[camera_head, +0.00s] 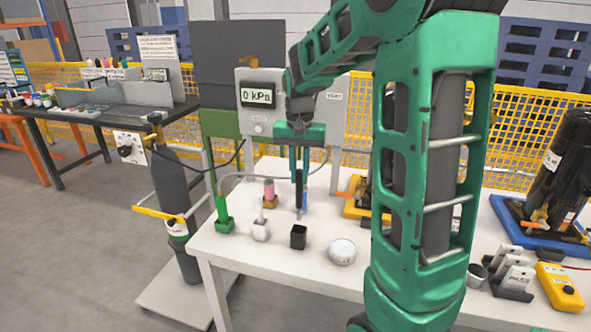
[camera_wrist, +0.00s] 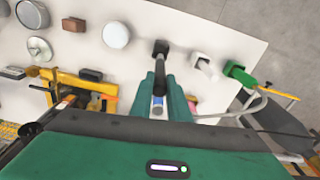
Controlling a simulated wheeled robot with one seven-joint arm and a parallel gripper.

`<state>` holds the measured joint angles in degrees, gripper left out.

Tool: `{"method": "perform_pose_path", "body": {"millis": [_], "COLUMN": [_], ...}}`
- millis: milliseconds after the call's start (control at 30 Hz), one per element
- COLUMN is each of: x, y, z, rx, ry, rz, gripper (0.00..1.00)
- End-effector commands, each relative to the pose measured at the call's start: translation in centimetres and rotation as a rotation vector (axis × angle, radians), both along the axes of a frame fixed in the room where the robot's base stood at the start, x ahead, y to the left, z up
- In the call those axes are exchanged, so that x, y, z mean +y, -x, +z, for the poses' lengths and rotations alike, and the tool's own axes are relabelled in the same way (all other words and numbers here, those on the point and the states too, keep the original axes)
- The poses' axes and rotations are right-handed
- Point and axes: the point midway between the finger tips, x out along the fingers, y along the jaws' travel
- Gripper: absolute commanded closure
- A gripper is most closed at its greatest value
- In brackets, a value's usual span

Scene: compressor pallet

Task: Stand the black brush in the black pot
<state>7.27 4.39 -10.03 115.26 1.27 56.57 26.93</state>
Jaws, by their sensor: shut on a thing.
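My gripper (camera_head: 300,172) is shut on the black brush (camera_head: 300,195), which hangs upright with its lower end down. In the head view, that end appears just above the rim of the black pot (camera_head: 298,238), with a small gap in the picture. The small square black pot stands on the white table (camera_head: 225,250) near its front edge. In the wrist view, my gripper (camera_wrist: 160,85) points at the dark brush (camera_wrist: 161,58), lined up with the black pot's place in the row; the two dark shapes merge there. I cannot tell the exact height gap.
A white pot (camera_head: 261,231) and a green pot with a green brush (camera_head: 223,218) stand left of the black pot. A pink brush (camera_head: 269,189) stands behind. A round white object (camera_head: 342,252) lies to the right. My arm hides part of the table.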

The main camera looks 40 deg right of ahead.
Motion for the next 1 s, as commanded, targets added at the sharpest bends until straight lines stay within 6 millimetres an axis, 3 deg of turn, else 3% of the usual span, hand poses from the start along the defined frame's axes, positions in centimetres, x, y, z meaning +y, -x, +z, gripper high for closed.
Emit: {"method": "perform_pose_path", "body": {"millis": [1000], "x": [0.3], "y": [-0.1], "z": [-7.0], "rx": [0.001], "ry": [0.0], "rz": [0.005], "gripper": [1.0]}}
